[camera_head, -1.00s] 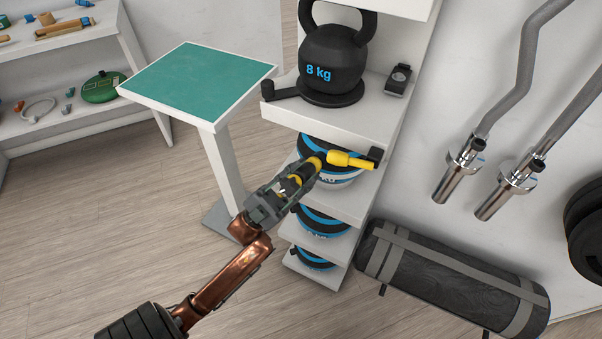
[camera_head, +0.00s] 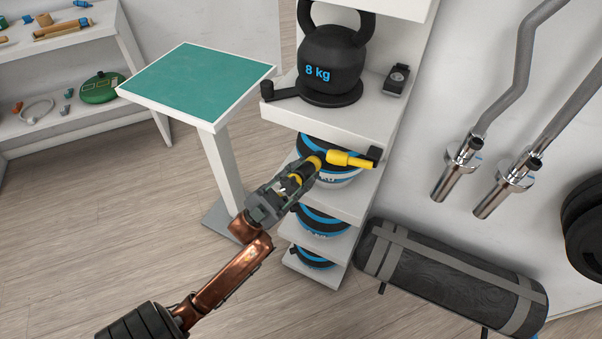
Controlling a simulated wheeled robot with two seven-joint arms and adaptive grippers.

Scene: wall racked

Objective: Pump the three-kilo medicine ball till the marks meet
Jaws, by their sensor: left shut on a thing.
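My left gripper (camera_head: 292,184) reaches in from the lower left and is shut on a yellow hand pump (camera_head: 350,160). The pump lies in front of the upper medicine ball, and its yellow end points right toward a small black block at the shelf edge. The upper medicine ball (camera_head: 340,181) is black, blue and white and sits on the rack; the pump and gripper hide much of it, and its weight label cannot be read. Whether the pump touches the ball cannot be told. No marks can be made out. My right gripper is not in view.
Two more balls sit on lower shelves (camera_head: 322,221). An 8 kg kettlebell (camera_head: 333,60) stands above on a black base, beside a small black device (camera_head: 397,80). A green-topped stand (camera_head: 196,82) is left of the rack. A strapped dark roll (camera_head: 455,280) lies right.

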